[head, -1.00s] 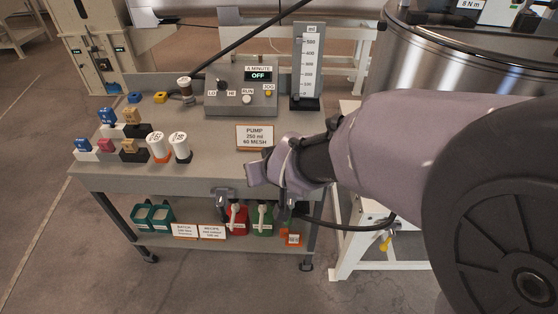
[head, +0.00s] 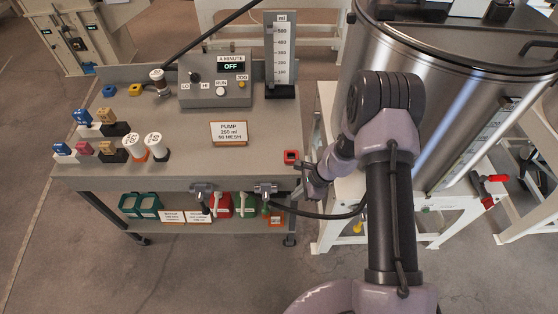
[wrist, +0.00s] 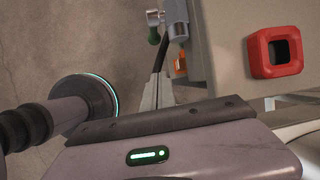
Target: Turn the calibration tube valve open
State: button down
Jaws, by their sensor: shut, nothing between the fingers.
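A clear upright tube with an ml scale (head: 281,50) stands at the back right of the grey cart; I take it as the calibration tube. No valve on it can be made out. Two metal fittings sit on the cart's front edge, a left one (head: 203,190) and a right one (head: 265,190) with a black hose. In the wrist view a metal fitting (wrist: 174,20) with a green knob shows ahead of the fingers. My gripper (head: 308,178) is at the cart's front right corner, shut and empty; its fingers (wrist: 157,92) touch nothing visible.
A red square block with a dark opening (head: 291,156) sits on the cart's right corner. A steel tank (head: 405,85) stands close at the right, with a red-handled valve (head: 497,178). A control box (head: 216,92) is at the cart's back. Floor in front is clear.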

aim_at(266, 205)
jog(key=a+f+m+b, duration=0.3)
jog(key=f, duration=1)
jog(key=shift+g+y, duration=0.3)
jog(key=shift+y, duration=0.1)
jog(key=a, duration=0.1)
jog(key=a+r, duration=0.1)
jog(key=a, duration=0.2)
jog(key=shift+r+b, duration=0.3)
jog(key=shift+b, duration=0.05)
jog(key=shift+f, duration=0.1)
